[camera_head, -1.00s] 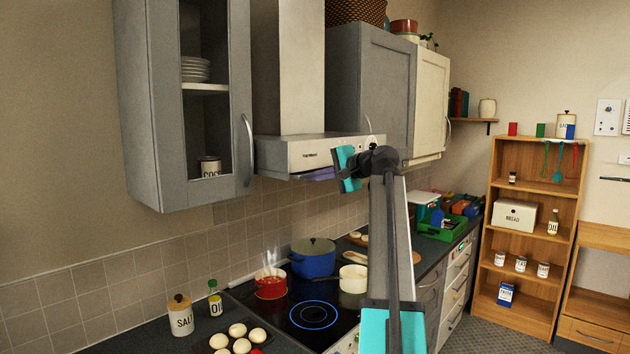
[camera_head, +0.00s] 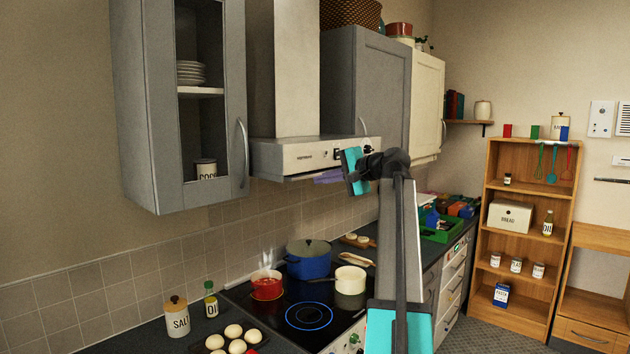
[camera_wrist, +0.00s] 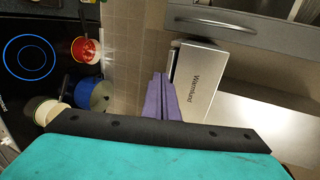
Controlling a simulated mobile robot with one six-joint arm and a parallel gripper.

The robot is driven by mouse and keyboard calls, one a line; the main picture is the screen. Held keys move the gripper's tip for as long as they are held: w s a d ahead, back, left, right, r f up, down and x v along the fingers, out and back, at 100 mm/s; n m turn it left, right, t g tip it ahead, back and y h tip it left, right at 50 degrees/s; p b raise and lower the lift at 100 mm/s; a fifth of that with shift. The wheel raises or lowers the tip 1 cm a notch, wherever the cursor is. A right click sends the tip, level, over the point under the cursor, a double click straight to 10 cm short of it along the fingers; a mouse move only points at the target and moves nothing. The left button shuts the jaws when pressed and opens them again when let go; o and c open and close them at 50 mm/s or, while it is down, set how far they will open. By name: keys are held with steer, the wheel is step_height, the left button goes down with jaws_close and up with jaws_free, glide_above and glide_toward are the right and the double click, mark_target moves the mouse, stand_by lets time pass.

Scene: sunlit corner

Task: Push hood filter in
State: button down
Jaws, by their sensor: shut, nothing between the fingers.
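The grey range hood (camera_head: 300,155) hangs over the stove between the wall cabinets. It also shows sideways in the wrist view (camera_wrist: 196,85), with its lettered front panel. The hood filter cannot be made out clearly; only a thin pale edge shows below the front panel, and the underside is mostly hidden. My gripper (camera_head: 328,177) has purple fingers, shut and empty, just below the hood's front lower edge. In the wrist view the fingers (camera_wrist: 160,98) lie beside the hood's lower edge; I cannot tell whether they touch it.
Below are the black hob (camera_head: 310,312), a steaming red pot (camera_head: 267,289), a blue pot (camera_head: 309,264) and a cream pan (camera_head: 350,284). A glass-door cabinet (camera_head: 245,155) is left of the hood and a closed grey cabinet (camera_head: 375,85) right. Open air lies between hood and pots.

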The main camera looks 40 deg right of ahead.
steer(key=b+v, duration=0.3)
steer(key=v, duration=0.5)
steer(key=shift+s, duration=0.4)
